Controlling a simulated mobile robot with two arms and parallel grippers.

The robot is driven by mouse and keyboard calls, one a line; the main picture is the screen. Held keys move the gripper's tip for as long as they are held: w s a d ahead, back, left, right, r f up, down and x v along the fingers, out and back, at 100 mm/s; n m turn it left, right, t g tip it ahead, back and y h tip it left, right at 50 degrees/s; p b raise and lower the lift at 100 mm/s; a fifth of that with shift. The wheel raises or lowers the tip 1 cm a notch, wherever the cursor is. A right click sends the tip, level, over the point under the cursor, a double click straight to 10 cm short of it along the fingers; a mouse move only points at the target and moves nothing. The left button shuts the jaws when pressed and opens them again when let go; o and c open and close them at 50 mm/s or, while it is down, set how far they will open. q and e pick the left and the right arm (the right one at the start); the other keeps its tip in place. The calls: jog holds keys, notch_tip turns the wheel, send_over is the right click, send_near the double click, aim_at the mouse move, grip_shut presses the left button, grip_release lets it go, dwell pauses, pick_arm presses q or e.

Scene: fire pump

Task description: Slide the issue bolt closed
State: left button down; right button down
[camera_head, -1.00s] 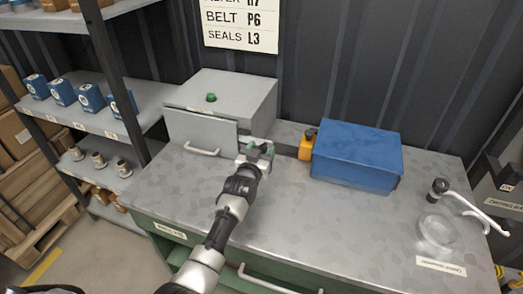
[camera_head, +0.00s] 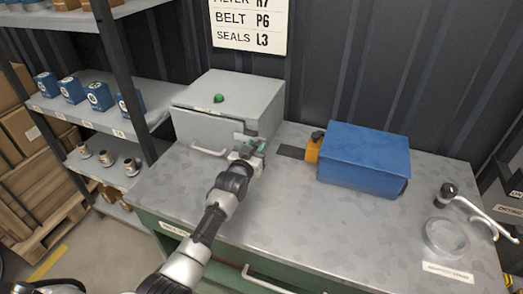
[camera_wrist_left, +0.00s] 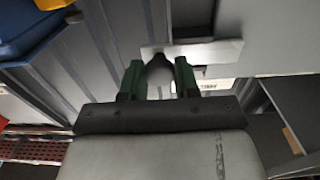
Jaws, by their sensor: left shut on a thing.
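A grey metal cabinet (camera_head: 262,105) with a green button on top (camera_head: 219,98) stands at the back left of the bench. Its front panel (camera_head: 200,130) carries a pale bar handle (camera_head: 208,150). My left gripper (camera_head: 252,151) is at the cabinet's right front edge. In the left wrist view its green fingers (camera_wrist_left: 158,78) are shut on a dark knob (camera_wrist_left: 158,70), which I take for the bolt's knob. A pale bar (camera_wrist_left: 205,50) runs behind the fingertips. The fingers hide much of the bolt, so its exact seating cannot be told. My right gripper is not in view.
A blue box (camera_head: 365,157) with an orange part (camera_head: 313,150) beside it stands right of the cabinet. A clear round dish (camera_head: 445,237) and a pale hooked tool (camera_head: 480,211) lie at the right. The bench middle (camera_head: 320,215) is clear. Shelves stand at left.

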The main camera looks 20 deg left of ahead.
pick_arm(q)
jog(key=c, duration=1.3)
grip_release()
jog(key=shift+a, duration=0.15)
jog(key=o, duration=0.5)
jog(key=shift+a, duration=0.25)
jog(key=shift+d, duration=0.15)
jog(key=s, duration=0.3)
jog(key=s+b, duration=0.1)
jog(key=s, duration=0.6)
jog(key=shift+s+a, duration=0.25)
jog(key=shift+s, duration=0.15)
jog(key=shift+f, duration=0.1)
